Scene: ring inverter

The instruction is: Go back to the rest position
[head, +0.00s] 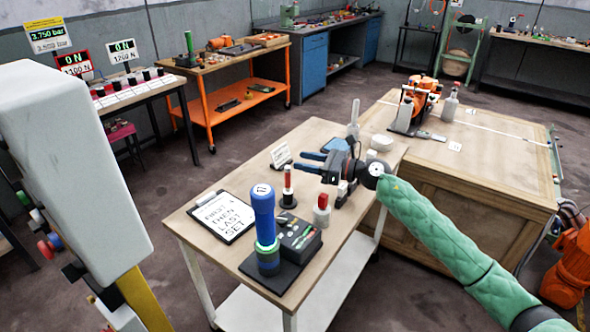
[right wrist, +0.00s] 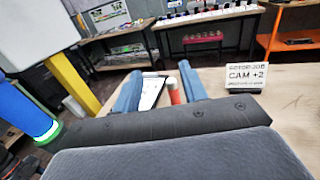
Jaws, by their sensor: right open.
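My right gripper (head: 302,162) is open above the wooden cart top, with nothing seen between its two blue fingers. In the right wrist view, the fingers (right wrist: 160,88) stand apart, with the clipboard and a red-topped peg seen beyond them. My green right arm reaches in from the lower right. A tall blue post (head: 263,210) stands upright on a black base at the near end of the cart, with green and blue rings around its lower part. It also shows at the left edge of the right wrist view (right wrist: 22,112). My left gripper is not in view.
The cart (head: 330,232) carries a clipboard (head: 222,216), a dark parts tray (head: 298,238), a dark peg (head: 288,185), a red-topped block (head: 321,210) and a small sign (head: 281,154). A larger wooden bench (head: 490,150) stands right. A grey-white panel (head: 75,170) fills the left.

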